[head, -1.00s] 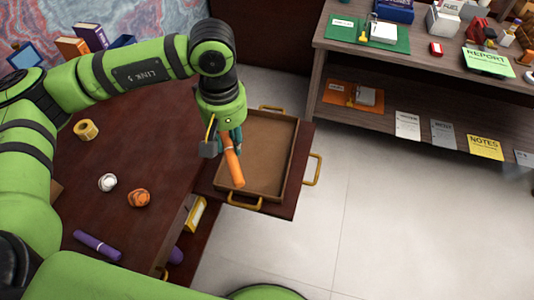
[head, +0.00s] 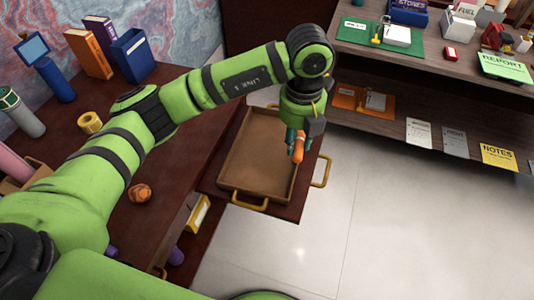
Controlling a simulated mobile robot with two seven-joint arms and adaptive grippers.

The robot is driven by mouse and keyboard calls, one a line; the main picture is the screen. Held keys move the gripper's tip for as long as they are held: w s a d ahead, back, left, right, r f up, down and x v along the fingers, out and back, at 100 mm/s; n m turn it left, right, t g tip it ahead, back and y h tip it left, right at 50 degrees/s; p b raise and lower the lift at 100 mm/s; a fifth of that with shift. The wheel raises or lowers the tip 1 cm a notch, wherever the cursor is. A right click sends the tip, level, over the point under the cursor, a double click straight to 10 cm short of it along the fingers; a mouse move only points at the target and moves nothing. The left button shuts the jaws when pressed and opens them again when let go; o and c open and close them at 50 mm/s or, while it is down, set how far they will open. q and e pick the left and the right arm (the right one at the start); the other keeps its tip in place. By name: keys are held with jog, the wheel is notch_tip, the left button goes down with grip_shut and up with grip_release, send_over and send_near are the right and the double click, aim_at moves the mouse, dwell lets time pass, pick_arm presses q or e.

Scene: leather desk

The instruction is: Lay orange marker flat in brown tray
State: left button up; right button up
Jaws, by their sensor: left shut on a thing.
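The orange marker (head: 298,150) is held in my left gripper (head: 297,138), which is shut on it. The marker looks tilted and is seen partly end-on, at the right rim of the brown tray. Whether it touches the tray is hard to tell. The brown tray (head: 257,153) has brass handles at its ends and lies on a pulled-out dark board beside the desk. Its floor looks empty. My right gripper does not show in the head view.
An orange crumpled ball (head: 140,193) and a yellow tape roll (head: 89,123) are on the desk. Books (head: 89,52) and a blue holder (head: 133,55) stand at the back. A shelf (head: 405,135) with cards and boxes is at the right. Open floor lies in front of it.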

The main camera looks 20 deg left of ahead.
pick_arm(q)
jog(key=d+f+n+b, duration=0.15)
jog(key=d+n, duration=0.25)
jog(key=n, duration=0.6)
jog(key=n+p, duration=0.3)
jog(key=n, duration=0.4)
send_over(271, 171)
notch_tip(271, 171, down, 8)
jog(key=shift+f, duration=0.2)
notch_tip(271, 171, down, 4)
jog(key=shift+r+p, duration=0.1)
jog(key=shift+p, duration=0.2)
jog(key=shift+f, duration=0.25)
jog(key=shift+f, duration=0.15)
jog(key=o, duration=0.9)
